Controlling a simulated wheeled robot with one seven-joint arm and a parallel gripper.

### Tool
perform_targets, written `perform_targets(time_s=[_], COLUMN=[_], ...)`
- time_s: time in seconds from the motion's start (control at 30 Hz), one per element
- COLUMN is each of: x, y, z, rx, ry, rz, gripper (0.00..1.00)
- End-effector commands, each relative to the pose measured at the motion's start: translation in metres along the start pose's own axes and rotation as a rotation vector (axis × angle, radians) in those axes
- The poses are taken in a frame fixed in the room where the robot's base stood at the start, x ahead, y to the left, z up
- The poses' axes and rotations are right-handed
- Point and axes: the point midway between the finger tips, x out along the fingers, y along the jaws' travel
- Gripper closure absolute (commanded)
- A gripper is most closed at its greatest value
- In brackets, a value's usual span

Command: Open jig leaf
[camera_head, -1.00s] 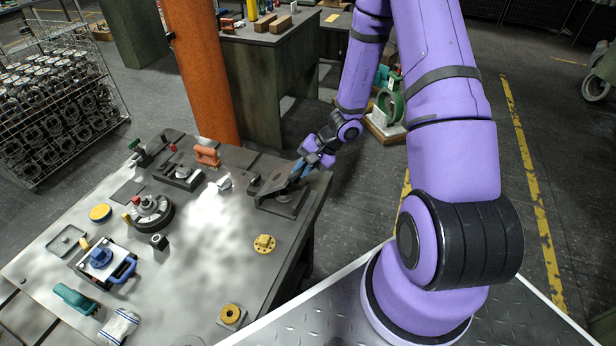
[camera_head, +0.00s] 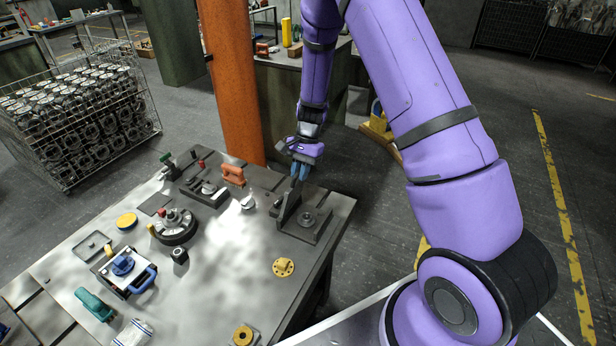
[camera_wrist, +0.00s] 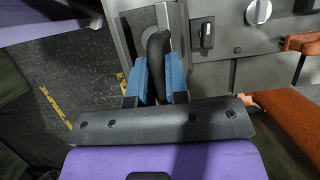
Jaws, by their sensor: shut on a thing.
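The jig (camera_head: 308,228) is a dark grey base with a round boss, at the back right corner of the grey table. Its leaf (camera_head: 288,207) is a dark plate that stands steeply raised, close to upright, at the left part of the base. My gripper (camera_head: 299,172) has blue fingers and is at the top of the leaf. In the wrist view the two blue fingers (camera_wrist: 158,82) are closed around a dark rounded piece, the leaf's handle end (camera_wrist: 158,50). The leaf's hinge is too small to make out.
An orange post (camera_head: 232,90) stands just behind the table. A dark fixture with an orange handle (camera_head: 232,175) lies left of the jig. A yellow flanged part (camera_head: 283,267) lies in front of it.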

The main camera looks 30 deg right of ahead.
Motion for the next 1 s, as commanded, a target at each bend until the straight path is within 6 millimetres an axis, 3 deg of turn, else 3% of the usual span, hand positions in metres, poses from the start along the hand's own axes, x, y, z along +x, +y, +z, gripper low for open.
perform_targets(time_s=[0.33, 0.83, 0.87, 0.9, 0.97, 1.0], x=[0.000, 0.000, 0.000, 0.000, -0.001, -0.001], y=[-0.017, -0.020, -0.020, -0.020, -0.020, -0.020], z=[0.003, 0.003, 0.003, 0.003, 0.003, 0.003], rx=[-0.002, 0.000, 0.000, 0.000, 0.000, 0.000], ry=[-0.007, -0.007, -0.007, -0.006, -0.006, -0.005], rz=[-0.004, -0.006, -0.006, -0.006, -0.006, -0.006], gripper=[1.00, 1.00, 0.81, 0.71, 0.61, 0.61])
